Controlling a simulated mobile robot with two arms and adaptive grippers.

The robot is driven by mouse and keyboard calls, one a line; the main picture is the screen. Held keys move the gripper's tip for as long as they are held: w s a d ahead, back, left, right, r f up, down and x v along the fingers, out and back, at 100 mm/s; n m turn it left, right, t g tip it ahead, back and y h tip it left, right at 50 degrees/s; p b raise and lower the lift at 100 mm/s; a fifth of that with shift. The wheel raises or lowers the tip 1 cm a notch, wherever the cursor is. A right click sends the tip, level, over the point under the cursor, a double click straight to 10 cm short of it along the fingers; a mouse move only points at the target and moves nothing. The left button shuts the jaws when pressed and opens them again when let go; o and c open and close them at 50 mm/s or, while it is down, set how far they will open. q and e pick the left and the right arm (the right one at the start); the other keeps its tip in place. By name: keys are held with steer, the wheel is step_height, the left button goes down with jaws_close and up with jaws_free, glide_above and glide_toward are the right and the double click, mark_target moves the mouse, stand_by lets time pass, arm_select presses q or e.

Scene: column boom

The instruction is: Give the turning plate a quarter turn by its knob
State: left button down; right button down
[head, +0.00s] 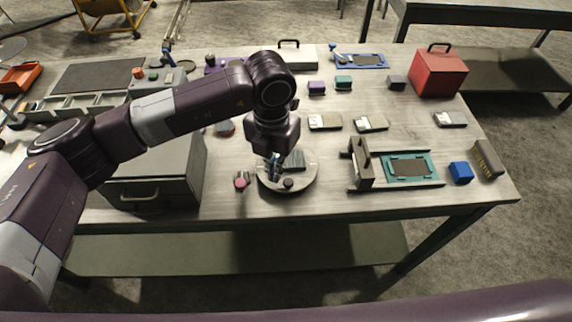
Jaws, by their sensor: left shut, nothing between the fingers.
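The turning plate (308,179) is a round pale grey disc on the table, right of the grey drawer box. A small dark round knob (288,183) stands near its front edge. My left gripper (274,168) points down over the left part of the plate and is shut and empty. Its fingertips are a little left of and behind the knob; I cannot tell whether they touch the plate. The gripper and wrist hide part of the plate's back and left side. My right gripper is out of view.
The grey drawer box (155,172) is farther left. A brown upright bracket (360,163) and a teal frame (409,168) are to the right. The table front is clear.

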mark_target(284, 183)
arm_select(q)
steer(key=shift+f+b, duration=1.8)
steer(key=shift+f, duration=0.25)
steer(key=shift+d, duration=0.1)
steer(key=shift+s+d, duration=0.2)
steer(key=shift+d, duration=0.2)
steer(key=shift+d+b, duration=0.15)
steer(key=shift+b, duration=0.3)
steer(key=shift+d, duration=0.15)
steer(key=shift+s+d, duration=0.1)
steer(key=shift+d, duration=0.05)
steer(key=shift+d+b, duration=0.1)
steer(key=shift+b, duration=0.2)
